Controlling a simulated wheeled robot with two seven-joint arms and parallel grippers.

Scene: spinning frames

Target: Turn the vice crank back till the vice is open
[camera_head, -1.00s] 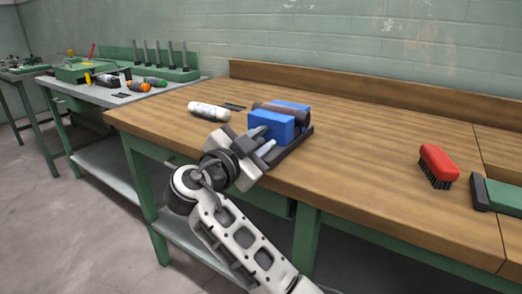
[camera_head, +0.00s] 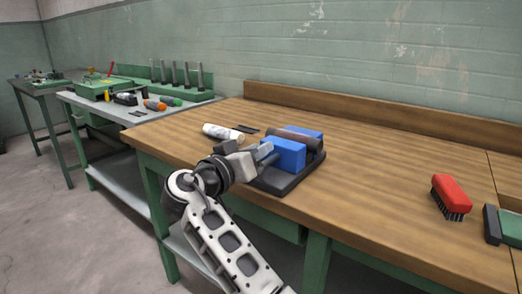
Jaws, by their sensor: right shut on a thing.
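The vice has blue jaw blocks, the front one (camera_head: 284,155) larger in view and the back one (camera_head: 309,134) partly hidden, on a dark base (camera_head: 286,183) near the bench's front edge. A dark brownish cylinder (camera_head: 283,134) lies between the blocks. My right gripper (camera_head: 264,154) is at the left front side of the vice, its fingers pointing at the front block. It is shut on the vice crank, which is mostly hidden behind the fingers. My left gripper is not in view.
The vice stands on a wooden bench (camera_head: 370,180). A white bottle (camera_head: 222,132) lies left of it, by flat dark pieces (camera_head: 248,129). A red brush (camera_head: 451,196) and a green item (camera_head: 510,228) lie to the right. Bare wood separates them from the vice.

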